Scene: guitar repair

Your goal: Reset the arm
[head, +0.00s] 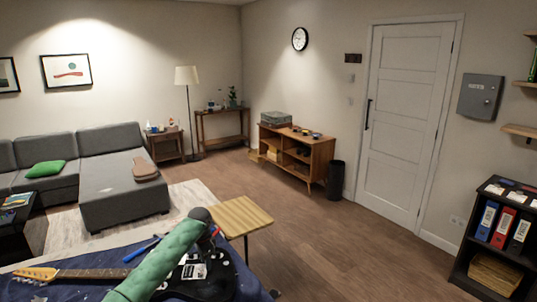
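My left arm (160,262), in a green covering, comes in from the bottom edge and slants up to the right over the workbench. My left gripper (208,222) is at its dark far end, small and partly hidden by the arm, so I cannot tell whether its fingers are open or shut. I see nothing clearly held in it. An electric guitar with a black body (222,284) and a light wood headstock (37,274) lies on the blue-covered bench (75,262) beneath the arm. The arm hides part of the guitar. My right gripper is out of view.
A blue tool (140,250) lies on the bench beside the guitar neck. A small wooden table (240,216) stands just beyond the bench. Farther off are a grey sofa (115,180), a wooden cabinet (318,160) and a black shelf with binders (460,270). The middle floor is clear.

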